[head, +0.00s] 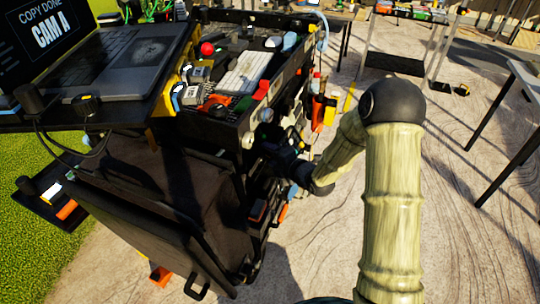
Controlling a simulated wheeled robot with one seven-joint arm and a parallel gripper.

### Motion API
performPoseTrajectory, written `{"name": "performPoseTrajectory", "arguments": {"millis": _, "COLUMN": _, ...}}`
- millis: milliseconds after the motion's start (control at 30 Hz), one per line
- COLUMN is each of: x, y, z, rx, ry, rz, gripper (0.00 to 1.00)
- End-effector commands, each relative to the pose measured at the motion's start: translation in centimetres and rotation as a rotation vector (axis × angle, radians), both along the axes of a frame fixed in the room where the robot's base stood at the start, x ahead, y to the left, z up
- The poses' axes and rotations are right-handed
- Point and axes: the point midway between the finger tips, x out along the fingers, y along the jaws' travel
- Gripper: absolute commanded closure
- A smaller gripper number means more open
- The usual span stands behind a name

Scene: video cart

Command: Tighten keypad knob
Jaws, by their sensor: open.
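My gripper (276,150) is at the right side of the black cart, at the end of my pale, ribbed arm. It is dark, small and partly lost in shadow against the cart's side. It is open, and I see nothing held in it. I cannot pick out a keypad or its knob with certainty. Small pale and dark fittings crowd the cart's side around my gripper, and I cannot tell whether it touches any of them.
The black cart (243,128) carries a tray of tools and a white keyboard (244,72). A laptop (110,58) stands on a shelf at the left, its screen reading "COPY DONE CAM A". Tables stand at the right and back.

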Motion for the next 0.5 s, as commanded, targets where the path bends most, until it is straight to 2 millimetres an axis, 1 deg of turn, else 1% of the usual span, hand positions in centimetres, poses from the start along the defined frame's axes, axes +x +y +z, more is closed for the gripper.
{"name": "performPoseTrajectory", "arguments": {"millis": 100, "x": 0.38, "y": 0.32, "z": -0.15, "rx": 0.001, "ry": 0.001, "rz": 0.000, "gripper": 0.41}}
{"name": "performPoseTrajectory", "arguments": {"millis": 333, "x": 0.38, "y": 0.32, "z": -0.15, "rx": 0.001, "ry": 0.001, "rz": 0.000, "gripper": 0.41}}
{"name": "performPoseTrajectory", "arguments": {"millis": 467, "x": 0.37, "y": 0.32, "z": -0.14, "rx": 0.001, "ry": 0.001, "rz": 0.000, "gripper": 0.66}}
{"name": "performPoseTrajectory", "arguments": {"millis": 500, "x": 0.37, "y": 0.32, "z": -0.14, "rx": 0.001, "ry": 0.001, "rz": 0.000, "gripper": 0.74}}
